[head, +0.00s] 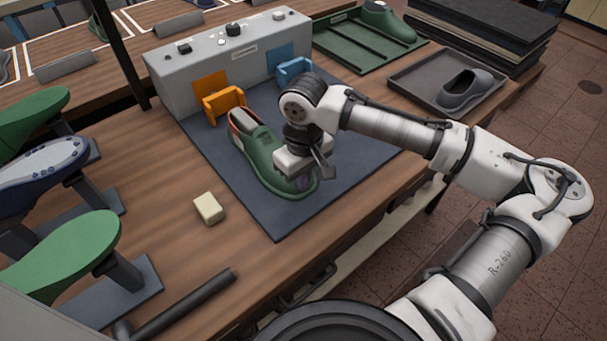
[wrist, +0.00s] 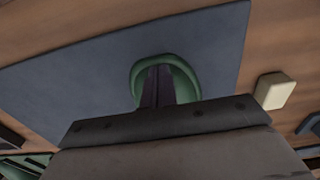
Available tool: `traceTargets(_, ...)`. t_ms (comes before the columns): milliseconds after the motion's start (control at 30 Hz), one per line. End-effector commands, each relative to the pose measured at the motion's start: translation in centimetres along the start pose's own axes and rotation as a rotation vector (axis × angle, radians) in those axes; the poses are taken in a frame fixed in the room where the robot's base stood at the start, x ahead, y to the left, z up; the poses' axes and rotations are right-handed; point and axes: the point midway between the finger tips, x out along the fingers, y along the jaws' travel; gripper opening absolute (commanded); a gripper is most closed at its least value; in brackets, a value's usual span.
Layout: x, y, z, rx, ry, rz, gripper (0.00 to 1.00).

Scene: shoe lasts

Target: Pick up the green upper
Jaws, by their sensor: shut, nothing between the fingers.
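A green upper (head: 256,150) with a red-edged heel and a grey piece inside its opening lies on the dark blue mat (head: 285,222), toe toward the front. My gripper (head: 304,182) is low at the toe end and partly hides it. In the wrist view the shut fingers (wrist: 157,88) appear in front of the green toe (wrist: 183,77), with nothing held between them. I cannot tell whether they touch it. Another green shoe piece (head: 388,22) sits in the green tray (head: 345,50) at the back right.
A cream block (head: 208,208) lies left of the mat; it also shows in the wrist view (wrist: 274,91). A grey box (head: 185,84) with orange (head: 224,102) and blue (head: 294,71) brackets stands behind. Shoe forms on stands (head: 70,255) crowd the left. A grey shoe (head: 465,89) sits in a dark tray (head: 413,92).

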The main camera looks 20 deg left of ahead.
Motion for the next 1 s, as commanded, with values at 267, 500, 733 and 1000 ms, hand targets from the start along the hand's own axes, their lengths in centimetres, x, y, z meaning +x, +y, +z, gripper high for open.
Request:
traceTargets(267, 0.0, 0.0, -0.1, 0.000, 0.000, 0.000, 0.00)
traceTargets(500, -0.1, 0.0, -1.2, 0.000, 0.000, -0.002, 0.00)
traceTargets(733, 0.1, 0.1, -1.8, 0.003, -0.003, 0.001, 0.00)
traceTargets(1000, 0.1, 0.1, -1.9, 0.002, -0.002, 0.001, 0.00)
